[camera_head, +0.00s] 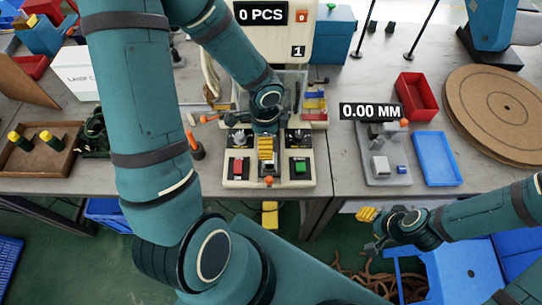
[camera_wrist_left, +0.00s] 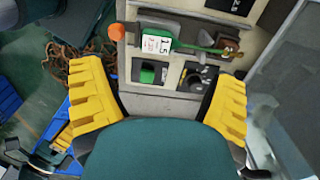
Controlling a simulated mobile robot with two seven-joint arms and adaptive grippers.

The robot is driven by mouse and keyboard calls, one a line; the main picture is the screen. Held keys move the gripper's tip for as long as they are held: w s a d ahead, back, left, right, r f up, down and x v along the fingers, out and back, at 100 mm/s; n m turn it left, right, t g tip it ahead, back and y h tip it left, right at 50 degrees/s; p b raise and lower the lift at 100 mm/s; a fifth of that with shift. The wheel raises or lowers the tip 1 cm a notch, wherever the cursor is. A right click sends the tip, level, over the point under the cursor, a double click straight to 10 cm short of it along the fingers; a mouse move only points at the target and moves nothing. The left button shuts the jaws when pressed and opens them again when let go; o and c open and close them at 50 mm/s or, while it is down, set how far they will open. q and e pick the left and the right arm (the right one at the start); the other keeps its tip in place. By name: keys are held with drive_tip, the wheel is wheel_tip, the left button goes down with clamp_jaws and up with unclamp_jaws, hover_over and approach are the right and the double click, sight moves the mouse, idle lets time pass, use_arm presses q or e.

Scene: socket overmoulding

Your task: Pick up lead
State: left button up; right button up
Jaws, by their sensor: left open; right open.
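Several brown cords, which look like leads, lie in a heap (camera_head: 365,280) low at the bottom right; part of the heap (camera_wrist_left: 92,45) shows in the left wrist view. My left gripper (camera_head: 267,148) hangs over the machine's control panel, seen end-on. In the left wrist view its yellow fingers are spread wide (camera_wrist_left: 163,75), with nothing between them. My right gripper (camera_head: 368,214) is open and empty at the table's front edge, above the brown heap. One finger shows as yellow; the rest is partly hidden by its wrist.
The machine's panel (camera_head: 240,182) has a red and a green button (camera_head: 301,168). A gauge (camera_head: 380,165), a red tray (camera_head: 416,95) and a blue tray (camera_head: 437,158) stand right of it. A wooden tray (camera_head: 20,165) is at the left. A blue crate (camera_head: 465,270) stands below the table.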

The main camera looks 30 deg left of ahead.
use_arm(q)
wheel_tip(320, 180, down, 5)
drive_tip(key=shift+r+b, duration=0.2)
drive_tip(key=shift+b, duration=0.4)
drive_tip(key=shift+d+f+b, duration=0.2)
drive_tip(key=shift+f+b, duration=0.4)
drive_tip(key=shift+f, duration=0.75)
drive_tip(key=shift+d+f+b, duration=0.15)
drive_tip(key=shift+f+b, duration=0.4)
drive_tip(key=shift+f, duration=0.75)
use_arm(e)
drive_tip(key=f, duration=0.4)
drive_tip(key=shift+s+a+f, duration=0.15)
drive_tip(key=shift+s+f, duration=0.05)
